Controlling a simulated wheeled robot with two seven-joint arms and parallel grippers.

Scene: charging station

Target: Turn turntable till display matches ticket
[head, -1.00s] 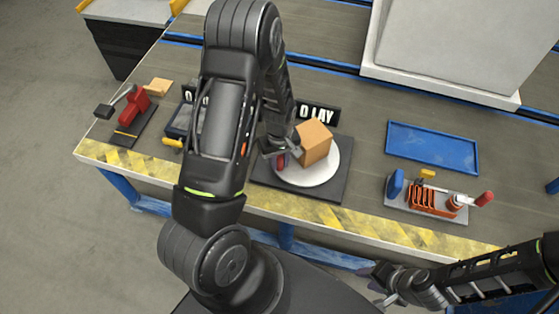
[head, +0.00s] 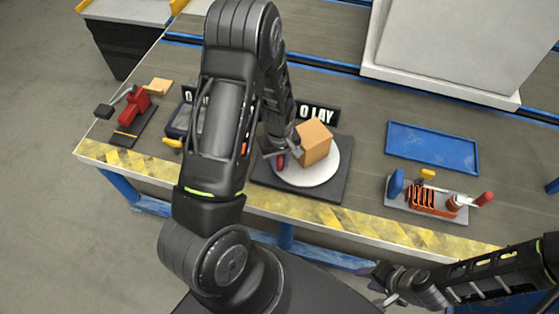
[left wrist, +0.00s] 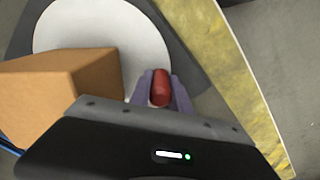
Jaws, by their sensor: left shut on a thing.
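The turntable is a white round plate (head: 318,177) on a dark square base (head: 334,191), near the front of the bench. An orange-brown box (head: 314,143) stands on the plate; it also shows in the left wrist view (left wrist: 50,90). My left gripper (head: 283,156) is shut on a red knob (left wrist: 160,88) at the plate's edge, to the left of the box. No ticket can be made out. My right gripper (head: 386,285) is at the lower right, clear of the bench.
A blue tray (head: 433,147) and a fixture with orange parts (head: 428,199) are at the right. A red clamp-like tool (head: 133,104) and a small wooden block (head: 158,86) are at the left. A large pale box-like structure (head: 450,45) stands behind.

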